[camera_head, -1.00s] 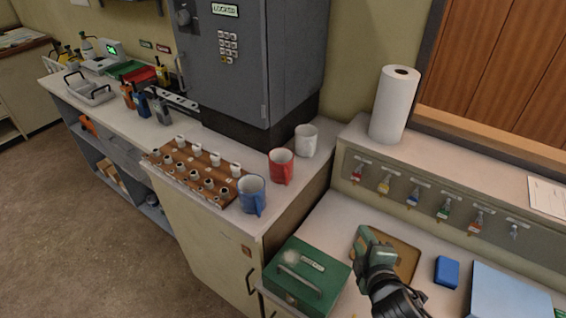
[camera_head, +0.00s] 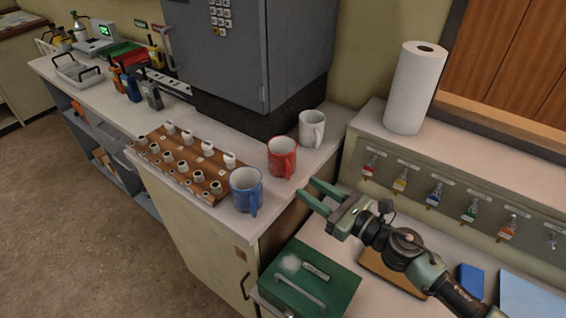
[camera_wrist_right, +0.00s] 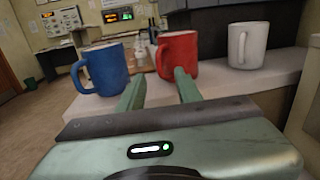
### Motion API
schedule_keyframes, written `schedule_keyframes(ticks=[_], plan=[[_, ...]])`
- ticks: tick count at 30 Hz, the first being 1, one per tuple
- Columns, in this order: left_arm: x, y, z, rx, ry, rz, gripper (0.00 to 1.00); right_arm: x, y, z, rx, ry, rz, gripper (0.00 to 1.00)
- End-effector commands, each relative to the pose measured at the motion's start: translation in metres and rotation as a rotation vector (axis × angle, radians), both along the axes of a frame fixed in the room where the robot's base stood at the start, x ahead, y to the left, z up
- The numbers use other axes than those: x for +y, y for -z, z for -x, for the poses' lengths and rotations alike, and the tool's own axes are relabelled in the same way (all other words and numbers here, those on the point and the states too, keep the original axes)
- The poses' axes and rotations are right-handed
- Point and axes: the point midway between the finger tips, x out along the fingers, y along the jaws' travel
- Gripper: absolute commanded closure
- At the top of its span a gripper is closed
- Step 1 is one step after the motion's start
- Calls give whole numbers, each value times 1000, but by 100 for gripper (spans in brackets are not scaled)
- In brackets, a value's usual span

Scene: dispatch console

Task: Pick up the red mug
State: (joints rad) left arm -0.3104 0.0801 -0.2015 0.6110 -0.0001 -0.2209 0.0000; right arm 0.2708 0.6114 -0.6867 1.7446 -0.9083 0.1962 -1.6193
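The red mug (camera_head: 281,157) stands upright on the counter, between a blue mug (camera_head: 245,189) and a white mug (camera_head: 311,128). Its handle faces toward my right gripper side. My right gripper (camera_head: 313,195) is open and empty, to the right of the red mug and apart from it, with its fingers pointing toward the mugs. In the right wrist view the red mug (camera_wrist_right: 177,55) is ahead of the two spread fingers (camera_wrist_right: 160,90), with the right finger overlapping its lower part in the picture. My left gripper is not in view.
A wooden rack (camera_head: 184,165) with several small pegs lies left of the mugs. A grey cabinet (camera_head: 245,60) stands behind. A green box (camera_head: 311,280) sits on the lower desk below my right gripper. A paper towel roll (camera_head: 414,88) stands on the ledge at right.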

Motion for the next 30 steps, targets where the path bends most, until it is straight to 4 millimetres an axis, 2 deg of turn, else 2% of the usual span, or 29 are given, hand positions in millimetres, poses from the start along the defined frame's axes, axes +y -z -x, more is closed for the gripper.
schedule_keyframes(ticks=[12, 21, 23, 25, 30], plan=[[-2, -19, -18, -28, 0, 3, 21, 43, -3, -37, 2, 1, -3, 65], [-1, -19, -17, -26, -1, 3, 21, 47, -1, -41, 2, 1, -2, 65], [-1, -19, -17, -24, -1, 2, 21, 47, -1, -40, 2, 1, -2, 79], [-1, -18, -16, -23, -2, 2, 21, 47, -1, -40, 2, 1, -2, 99], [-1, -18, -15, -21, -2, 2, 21, 47, -1, -40, 2, 1, -2, 100]])
